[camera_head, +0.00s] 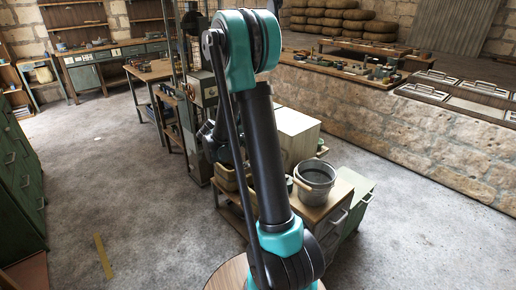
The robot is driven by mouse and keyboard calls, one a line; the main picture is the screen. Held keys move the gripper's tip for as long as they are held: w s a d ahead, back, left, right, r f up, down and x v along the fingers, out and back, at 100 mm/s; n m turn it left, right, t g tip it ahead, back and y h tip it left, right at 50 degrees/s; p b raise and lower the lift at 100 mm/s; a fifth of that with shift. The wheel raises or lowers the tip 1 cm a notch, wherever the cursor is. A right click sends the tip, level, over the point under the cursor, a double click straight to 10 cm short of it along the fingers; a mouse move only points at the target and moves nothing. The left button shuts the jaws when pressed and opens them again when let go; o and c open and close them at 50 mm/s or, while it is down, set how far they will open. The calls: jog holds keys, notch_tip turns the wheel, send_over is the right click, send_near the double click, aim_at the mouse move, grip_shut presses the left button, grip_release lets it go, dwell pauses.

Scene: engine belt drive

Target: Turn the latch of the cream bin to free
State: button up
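A cream box-shaped bin (300,146) with a pale flat top stands on the wooden bench behind my arm, right of the picture's middle. My arm's upper link covers its left part. A small green part shows at its lower right edge; I cannot tell whether this is the latch, nor how the latch is turned. My teal and black arm rises from the bottom of the picture and bends at the top. My gripper cannot be made out in this view.
A grey metal bucket (314,184) stands on the bench in front of the bin. A yellowish crate (228,177) is left of my arm. A low stone wall (415,130) runs behind on the right. The grey floor (120,190) at left is mostly clear.

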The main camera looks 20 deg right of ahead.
jog(key=w+a+f+n+t+h, duration=0.1)
jog(key=w+f+n+t+h, duration=0.1)
jog(key=w+f+n+h, duration=1.1)
jog(key=w+d+m+y, duration=0.1)
jog(key=w+d+y, duration=0.1)
jog(key=w+d, duration=0.3)
jog(key=w+d+m+y, duration=0.1)
jog(key=w+d, duration=0.4)
jog(key=d, duration=0.6)
jog(key=shift+f+y, duration=0.4)
jog(key=shift+y, duration=0.2)
jog(key=shift+w, duration=0.1)
jog(key=shift+a, duration=0.1)
jog(key=c, duration=1.2)
jog(key=shift+o, duration=0.2)
